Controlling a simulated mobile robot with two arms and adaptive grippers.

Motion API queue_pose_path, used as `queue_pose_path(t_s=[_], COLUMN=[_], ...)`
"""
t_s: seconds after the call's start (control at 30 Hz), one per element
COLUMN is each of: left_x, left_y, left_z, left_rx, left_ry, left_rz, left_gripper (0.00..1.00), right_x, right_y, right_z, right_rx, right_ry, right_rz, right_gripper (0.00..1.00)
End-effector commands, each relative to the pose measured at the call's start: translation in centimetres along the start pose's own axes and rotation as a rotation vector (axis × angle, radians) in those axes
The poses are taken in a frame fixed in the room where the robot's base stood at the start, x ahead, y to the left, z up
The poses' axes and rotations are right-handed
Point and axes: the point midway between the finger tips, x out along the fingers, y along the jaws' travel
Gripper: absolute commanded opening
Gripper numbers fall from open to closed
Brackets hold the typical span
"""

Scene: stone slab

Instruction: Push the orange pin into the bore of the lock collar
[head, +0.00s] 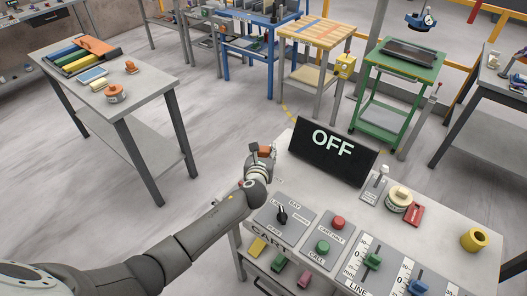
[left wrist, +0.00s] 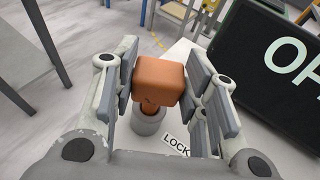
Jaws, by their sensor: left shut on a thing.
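The orange pin (left wrist: 158,82) has a block-shaped head and a narrower shaft below it. My left gripper (left wrist: 162,88) is shut on the head, with a finger on each side. The grey lock collar (left wrist: 148,122) shows directly under the pin in the left wrist view, beside a LOCK label (left wrist: 177,145). The shaft's lower end meets the collar's top; how deep it sits in the bore I cannot tell. In the head view my left gripper (head: 260,160) is at the slab's far left corner, with the orange head (head: 264,151) just showing. The collar is hidden there. My right gripper is not in view.
A black display reading OFF (head: 333,152) stands right of my left gripper. The control slab (head: 440,222) carries a black knob (head: 282,214), buttons, sliders and a yellow ring (head: 474,240). A side table (head: 110,75) stands at left, with open floor between.

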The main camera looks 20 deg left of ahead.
Motion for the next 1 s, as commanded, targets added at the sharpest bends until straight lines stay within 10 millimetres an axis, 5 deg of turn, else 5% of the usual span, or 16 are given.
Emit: queue_pose_path(t_s=[1.0], left_x=[0.8], left_y=[0.0], left_z=[-2.5], left_rx=[0.000], left_ry=[-0.001], left_rz=[-0.001], left_gripper=[0.11], right_x=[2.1], right_y=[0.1], right_z=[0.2], right_rx=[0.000], right_ry=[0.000], right_rz=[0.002], right_gripper=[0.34])
